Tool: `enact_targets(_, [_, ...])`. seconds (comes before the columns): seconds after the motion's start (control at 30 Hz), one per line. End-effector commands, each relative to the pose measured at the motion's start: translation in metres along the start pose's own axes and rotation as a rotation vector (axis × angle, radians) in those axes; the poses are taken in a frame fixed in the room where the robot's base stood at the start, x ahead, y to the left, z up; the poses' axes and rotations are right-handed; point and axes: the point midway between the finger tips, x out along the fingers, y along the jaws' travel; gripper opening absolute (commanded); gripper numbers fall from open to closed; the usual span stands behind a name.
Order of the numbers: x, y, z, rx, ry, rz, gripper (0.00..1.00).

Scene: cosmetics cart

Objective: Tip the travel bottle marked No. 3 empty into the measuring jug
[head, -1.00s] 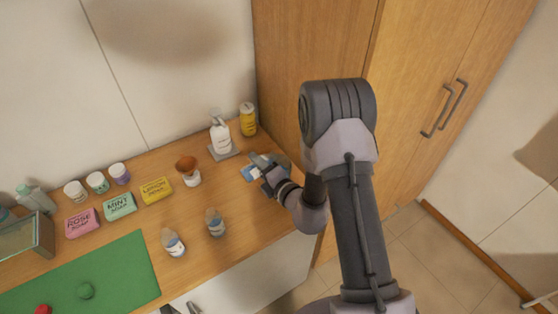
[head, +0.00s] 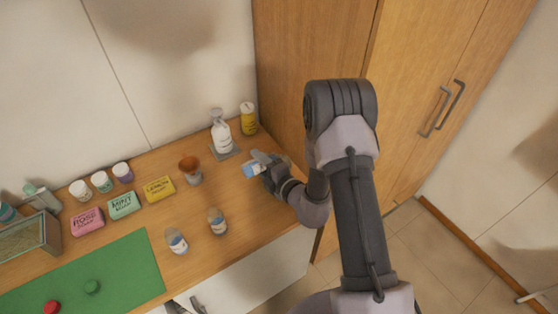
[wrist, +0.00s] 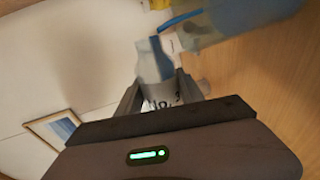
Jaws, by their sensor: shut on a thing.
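My gripper (wrist: 160,92) is shut on a small bottle (wrist: 153,63), whose pale label reads "No." with the figure unclear. The bottle sits between the fingers in the wrist view. In the head view my gripper (head: 270,177) is at the right end of the counter, beside a small blue-and-white patch (head: 252,170); I cannot tell whether that is the bottle or the jug. A clear bluish vessel with a blue handle, probably the measuring jug (wrist: 235,18), is close by at the upper right of the wrist view. Whether liquid is flowing cannot be seen.
Two similar bottles (head: 177,241) (head: 217,221) stand on the front of the counter. Soap boxes and jars line the left; a green mat (head: 125,265) lies in front.

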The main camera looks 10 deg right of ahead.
Motion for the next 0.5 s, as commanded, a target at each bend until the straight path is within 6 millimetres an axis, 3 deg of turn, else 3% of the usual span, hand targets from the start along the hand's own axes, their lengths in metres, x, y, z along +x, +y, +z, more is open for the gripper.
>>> enact_targets(0.5, [-0.0007, 0.0034, 0.0012, 0.042, 0.007, 0.001, 0.0])
